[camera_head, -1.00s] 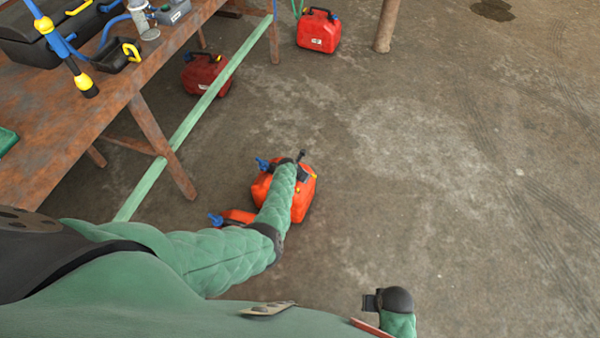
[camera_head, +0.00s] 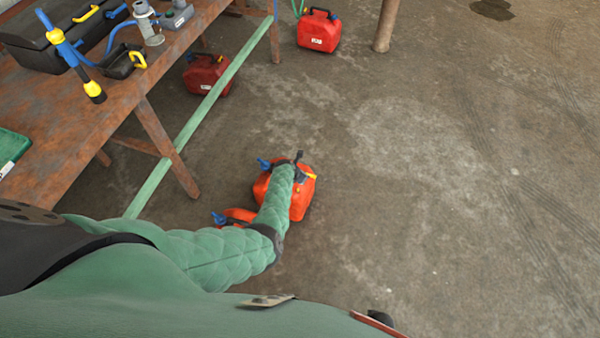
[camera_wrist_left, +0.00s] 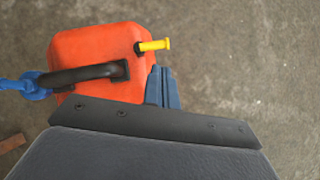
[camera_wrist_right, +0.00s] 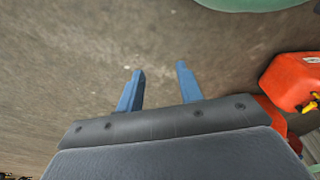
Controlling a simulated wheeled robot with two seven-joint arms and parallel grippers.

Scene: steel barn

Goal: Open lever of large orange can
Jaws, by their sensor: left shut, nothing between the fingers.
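The large orange can (camera_head: 302,203) stands on the floor, partly hidden under my left forearm in the head view. The left wrist view shows its orange body (camera_wrist_left: 100,45), a black handle (camera_wrist_left: 90,74), a blue spout piece (camera_wrist_left: 28,86) and a yellow lever (camera_wrist_left: 154,45) sticking out to the right. My left gripper (camera_wrist_left: 161,70) is shut and empty, its blue fingertips just below the yellow lever beside the can; contact is unclear. My right gripper (camera_wrist_right: 160,71) is open and empty over bare floor.
A smaller orange can (camera_head: 240,214) is beside the large one, partly covered by my arm. A rusty table (camera_head: 75,115) with tools and a green rail (camera_head: 185,130) stand left. Red cans (camera_head: 318,32) (camera_head: 207,74) are farther back. The floor at right is clear.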

